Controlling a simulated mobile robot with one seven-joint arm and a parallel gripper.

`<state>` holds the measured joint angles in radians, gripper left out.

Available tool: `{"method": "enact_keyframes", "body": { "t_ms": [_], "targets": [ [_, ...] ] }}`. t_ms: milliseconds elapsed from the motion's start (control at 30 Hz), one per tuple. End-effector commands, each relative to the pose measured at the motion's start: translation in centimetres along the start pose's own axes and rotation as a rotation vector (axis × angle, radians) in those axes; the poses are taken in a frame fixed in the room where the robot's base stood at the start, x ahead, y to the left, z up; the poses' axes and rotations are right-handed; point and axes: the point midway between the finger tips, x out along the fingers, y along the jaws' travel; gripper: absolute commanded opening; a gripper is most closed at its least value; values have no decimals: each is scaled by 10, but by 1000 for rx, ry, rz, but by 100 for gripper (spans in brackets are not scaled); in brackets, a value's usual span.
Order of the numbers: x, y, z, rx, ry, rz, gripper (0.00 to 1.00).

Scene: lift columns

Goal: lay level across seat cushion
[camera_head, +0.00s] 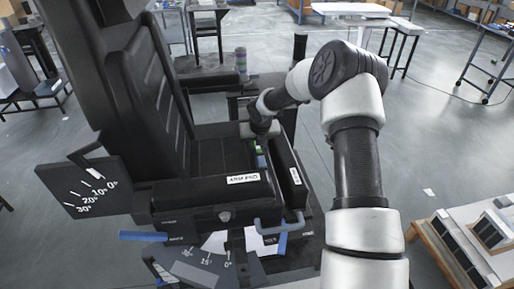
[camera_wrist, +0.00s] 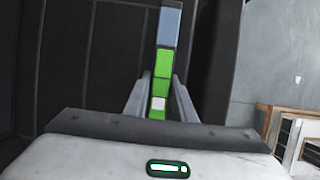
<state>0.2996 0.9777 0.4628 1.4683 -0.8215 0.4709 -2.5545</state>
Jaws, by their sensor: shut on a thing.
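The level is a slim bar with green faces, a white patch and a blue-grey end; in the wrist view the level (camera_wrist: 163,62) runs up the picture between the fingers. My gripper (camera_wrist: 160,92) is shut on it. The black seat cushion (camera_head: 212,157) lies to the left of the gripper. I cannot tell whether the level touches the seat.
The black chair has a tall backrest (camera_head: 142,85) at left and a labelled armrest box (camera_head: 205,200) in front. An angle dial plate (camera_head: 85,186) stands at far left. A wooden-framed rack (camera_head: 470,240) is at lower right. Open grey floor lies to the right.

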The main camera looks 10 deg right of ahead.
Motion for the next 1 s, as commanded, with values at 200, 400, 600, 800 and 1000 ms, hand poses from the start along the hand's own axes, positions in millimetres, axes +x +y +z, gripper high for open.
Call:
{"method": "enact_keyframes", "body": {
  "t_ms": [200, 400, 600, 800, 1000],
  "targets": [
    [0, 0, 2, 1, -3, 0, 0],
    [1, -1, 0, 1, -2, -1, 40],
    [1, -1, 0, 1, -2, -1, 42],
    [-5, -1, 2, 1, -3, -1, 42],
    [-41, -2, 2, 2, -4, -2, 42]
  ]
}}
